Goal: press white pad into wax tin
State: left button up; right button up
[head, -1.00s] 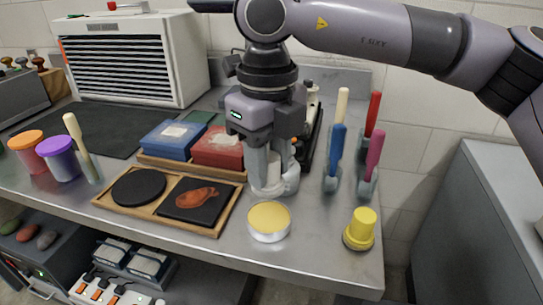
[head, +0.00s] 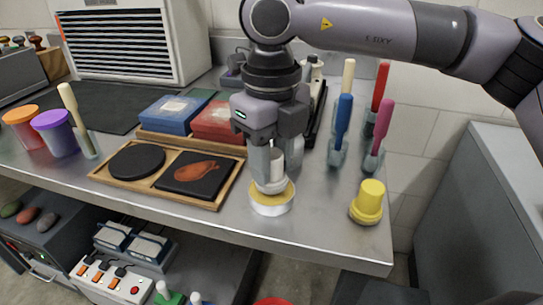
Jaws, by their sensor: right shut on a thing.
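The wax tin (head: 271,207) is a low round silver tin with yellow wax, near the front edge of the metal bench. My right gripper (head: 270,180) points straight down over it, shut on the white pad (head: 276,163). The pad is upright, with its lower end at the wax surface; I cannot tell whether it touches or hovers just above. The gripper's fingers hide part of the pad, and the pad hides the middle of the wax. My left gripper is not in view.
A wooden tray (head: 218,194) with a black disc and a black square bearing an orange shape lies left. Upright coloured handles (head: 342,122) stand behind. Bare bench lies in front of the tray.

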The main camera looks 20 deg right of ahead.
jog(key=shift+f+b, duration=0.3)
dwell(0.5)
jog(key=shift+f+b, duration=0.3)
jog(key=shift+b, duration=0.05)
dwell(0.9)
dwell(0.5)
jog(key=shift+r+p, duration=2.4)
jog(key=shift+r, duration=1.2)
